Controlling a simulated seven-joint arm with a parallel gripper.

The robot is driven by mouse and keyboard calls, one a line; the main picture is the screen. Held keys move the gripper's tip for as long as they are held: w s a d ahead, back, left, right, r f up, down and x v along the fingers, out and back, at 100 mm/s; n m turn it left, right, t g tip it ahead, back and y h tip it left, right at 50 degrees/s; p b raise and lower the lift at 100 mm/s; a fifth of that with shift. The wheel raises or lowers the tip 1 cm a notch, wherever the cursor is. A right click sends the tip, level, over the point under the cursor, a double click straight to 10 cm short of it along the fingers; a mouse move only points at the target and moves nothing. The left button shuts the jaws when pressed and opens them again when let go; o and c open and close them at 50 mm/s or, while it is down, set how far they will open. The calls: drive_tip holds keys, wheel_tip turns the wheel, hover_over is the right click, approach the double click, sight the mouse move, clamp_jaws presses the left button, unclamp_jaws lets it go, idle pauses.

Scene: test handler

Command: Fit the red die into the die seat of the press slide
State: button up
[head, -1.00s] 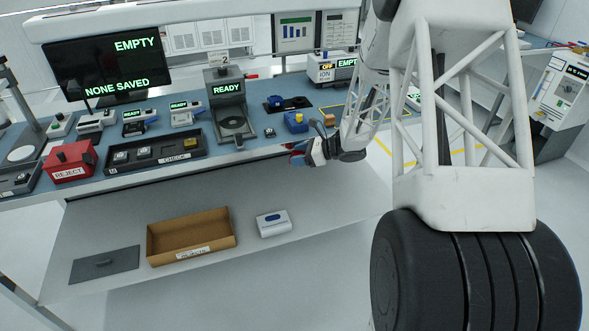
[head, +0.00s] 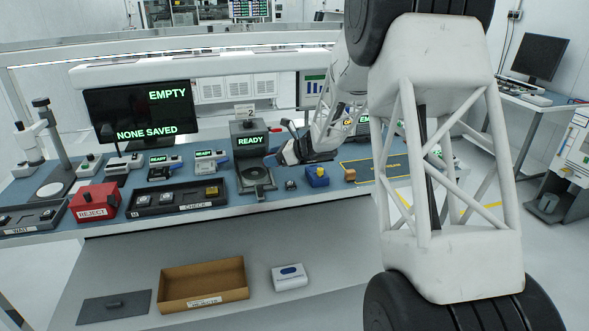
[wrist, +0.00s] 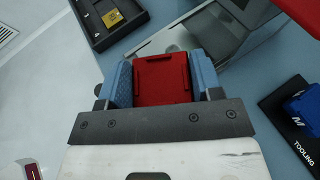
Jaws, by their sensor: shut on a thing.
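My gripper (wrist: 164,85) is shut on the red die (wrist: 162,75), which sits between its two blue finger pads in the wrist view. In the head view my gripper (head: 283,154) is over the bench, close to the right side of the station 2 unit. The die cannot be made out there. That unit has a READY screen (head: 250,142) and a dark plate with a round ring (head: 256,177) in front. I cannot tell the die seat clearly in either view. A grey housing (wrist: 262,52) lies just beyond the die in the wrist view, apparently part of this unit.
A blue block on the TOOLING pad (wrist: 275,95) lies at the right in the wrist view. The CHECK tray (head: 185,209), a red REJECT box (head: 95,202) and a blue-and-yellow block (head: 317,176) are on the bench. A cardboard bin (head: 205,301) is below.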

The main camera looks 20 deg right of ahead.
drive_tip(key=w+a, duration=0.1)
drive_tip(key=a, duration=0.1)
drive_tip(key=w+a+r, duration=0.1)
drive_tip(key=w+a, duration=0.3)
drive_tip(key=shift+a+r, duration=0.1)
drive_tip(key=shift+r, duration=0.25)
drive_tip(key=shift+f, duration=0.2)
drive_tip(key=shift+s+f, duration=0.1)
drive_tip(key=shift+f, duration=2.4)
drive_tip(key=shift+f, duration=1.1)
idle(1.3)
drive_tip(key=shift+r, duration=0.15)
idle(0.5)
idle(0.4)
